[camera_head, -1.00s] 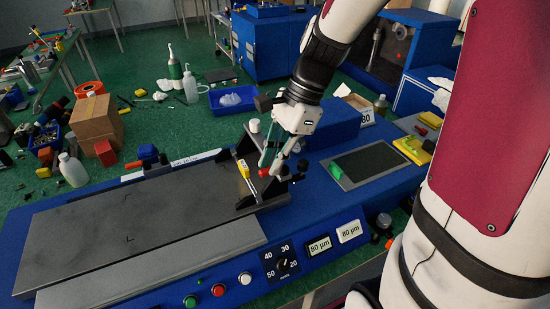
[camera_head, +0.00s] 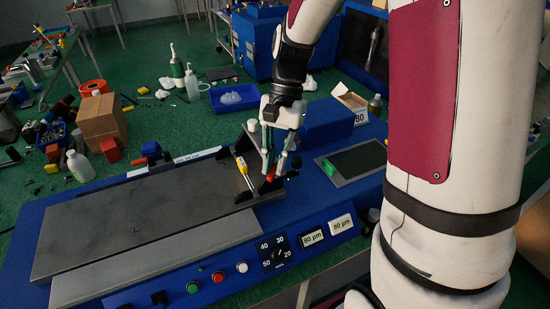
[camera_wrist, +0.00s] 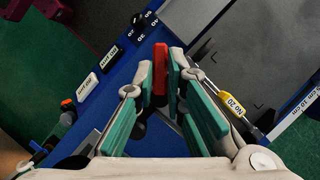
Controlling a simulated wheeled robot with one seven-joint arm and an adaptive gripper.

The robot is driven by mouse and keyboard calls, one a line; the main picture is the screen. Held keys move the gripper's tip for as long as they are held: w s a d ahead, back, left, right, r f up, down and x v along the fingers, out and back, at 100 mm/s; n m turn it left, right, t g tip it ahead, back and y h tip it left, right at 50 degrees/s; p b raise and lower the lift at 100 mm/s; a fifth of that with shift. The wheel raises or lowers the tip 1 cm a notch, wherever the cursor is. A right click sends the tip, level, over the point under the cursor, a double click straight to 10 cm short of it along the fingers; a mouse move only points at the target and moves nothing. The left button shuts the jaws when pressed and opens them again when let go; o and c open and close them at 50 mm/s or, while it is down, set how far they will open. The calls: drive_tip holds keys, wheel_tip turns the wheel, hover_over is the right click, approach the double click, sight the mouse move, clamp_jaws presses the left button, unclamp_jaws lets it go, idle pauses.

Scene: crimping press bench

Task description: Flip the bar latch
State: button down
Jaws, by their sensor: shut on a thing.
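The bar latch appears as a red handle (camera_head: 270,178) at the right end of the dark plate. In the wrist view the red handle (camera_wrist: 160,68) stands between my fingertips. My gripper (camera_head: 274,170) points down over it, and its green-padded fingers (camera_wrist: 161,88) are shut on it near the tips. A dark crossbar with black brackets (camera_head: 243,170) spans the plate's end beside it. A yellow tagged piece (camera_head: 242,165) sits on the crossbar, and it also shows in the wrist view (camera_wrist: 232,104). The handle's pivot is partly hidden by my fingers.
The blue bench (camera_head: 45,222) carries the dark plate (camera_head: 130,215). A control panel with a dial (camera_head: 277,254) and buttons is at the front. A blue block (camera_head: 330,122) and a dark screen-like panel (camera_head: 355,160) lie to the right. The plate's surface is clear.

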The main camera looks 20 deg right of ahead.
drive_tip(key=shift+s+d+n+g+h+p, duration=0.1)
drive_tip(key=shift+d+n+g+h+p, duration=0.25)
drive_tip(key=shift+n, duration=0.85)
drive_tip(key=shift+s+n+g+h+p, duration=0.15)
drive_tip(key=shift+n+h, duration=0.35)
drive_tip(key=shift+n, duration=0.7)
drive_tip(key=shift+s+d+n+g+h+p, duration=0.1)
drive_tip(key=shift+d+n+g+h+p, duration=0.25)
drive_tip(key=shift+n, duration=0.85)
drive_tip(key=shift+a+t, duration=0.1)
drive_tip(key=shift+t, duration=0.15)
drive_tip(key=c, duration=1.6)
unclamp_jaws()
drive_tip(key=shift+c, duration=0.2)
drive_tip(key=shift+w+r, duration=0.1)
drive_tip(key=shift+r, duration=0.05)
drive_tip(key=a+v, duration=0.1)
drive_tip(key=v, duration=1)
drive_tip(key=shift+d+r, duration=0.35)
drive_tip(key=shift+d, duration=0.05)
